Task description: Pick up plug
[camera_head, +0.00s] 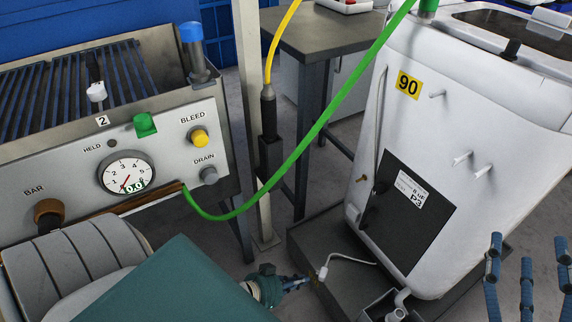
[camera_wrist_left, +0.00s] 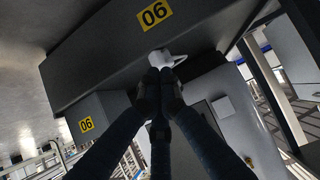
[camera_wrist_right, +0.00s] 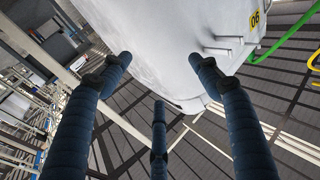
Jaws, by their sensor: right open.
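A small white plug (camera_head: 322,272) on a white cord is low in the middle of the head view, by the foot of the white machine. My left gripper (camera_head: 308,279) reaches it from the left with its fingers closed together at the tips. In the left wrist view, the white plug (camera_wrist_left: 164,58) sits right at the fingertips (camera_wrist_left: 162,75), which appear closed on it and hide part of it. My right gripper (camera_head: 527,270) is at the lower right of the head view. In the right wrist view, its fingers (camera_wrist_right: 160,75) are spread wide and empty, near the white machine.
The white machine (camera_head: 450,140) stands on a dark plinth (camera_head: 310,250). A control panel (camera_head: 160,150) with gauge and knobs is at left. A green hose (camera_head: 310,140) hangs between them. A yellow cable (camera_head: 277,40) enters a black connector (camera_head: 268,105) on a post. A grey table (camera_head: 325,35) stands behind.

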